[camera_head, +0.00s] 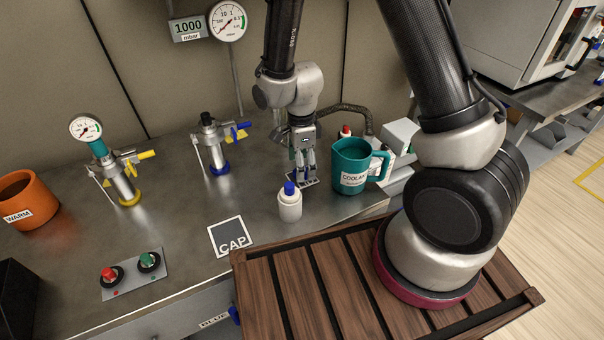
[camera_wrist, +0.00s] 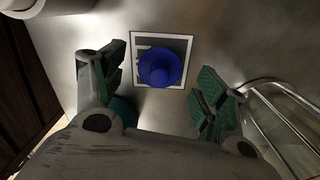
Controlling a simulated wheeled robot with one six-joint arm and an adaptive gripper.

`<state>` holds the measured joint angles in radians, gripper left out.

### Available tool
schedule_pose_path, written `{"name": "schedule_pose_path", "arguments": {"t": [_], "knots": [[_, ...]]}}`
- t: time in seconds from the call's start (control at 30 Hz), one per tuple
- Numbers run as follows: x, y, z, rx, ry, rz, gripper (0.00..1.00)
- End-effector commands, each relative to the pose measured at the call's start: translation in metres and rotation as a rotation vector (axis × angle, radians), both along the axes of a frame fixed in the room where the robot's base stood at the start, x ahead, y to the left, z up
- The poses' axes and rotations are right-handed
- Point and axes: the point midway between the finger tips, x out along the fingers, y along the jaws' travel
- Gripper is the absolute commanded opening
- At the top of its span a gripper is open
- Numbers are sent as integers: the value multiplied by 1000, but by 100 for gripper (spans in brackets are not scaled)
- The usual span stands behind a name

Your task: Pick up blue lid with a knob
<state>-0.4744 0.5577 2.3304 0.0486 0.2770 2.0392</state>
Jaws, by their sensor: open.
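The blue lid with a knob (camera_wrist: 162,68) lies on a white-bordered label plate (camera_wrist: 186,46) in the wrist view, seen from above with its round knob in the middle. My gripper (camera_wrist: 161,77) is open, with one green-padded finger on each side of the lid in the picture. Neither finger visibly touches it. In the head view my gripper (camera_head: 304,172) points down over the label plate (camera_head: 305,183) on the bench, and its fingers largely hide the lid there.
A white bottle with a blue cap (camera_head: 289,204) stands just in front of my gripper. A teal COOLANT jug (camera_head: 350,166) stands close on the right. A CAP plate (camera_head: 231,237) lies bare at the front.

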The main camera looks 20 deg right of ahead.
Motion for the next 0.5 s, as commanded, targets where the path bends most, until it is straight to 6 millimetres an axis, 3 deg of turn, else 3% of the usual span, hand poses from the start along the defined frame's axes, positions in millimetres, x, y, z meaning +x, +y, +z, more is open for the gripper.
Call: {"name": "schedule_pose_path", "arguments": {"t": [0.13, 0.4, 0.43, 0.5], "knots": [[-1, -1, -21, -2, 2, 1, 72], [-1, -1, -26, 0, -1, 2, 72], [-1, -1, -26, 0, 0, 2, 71], [-1, -1, -26, 0, 0, 2, 58]]}}
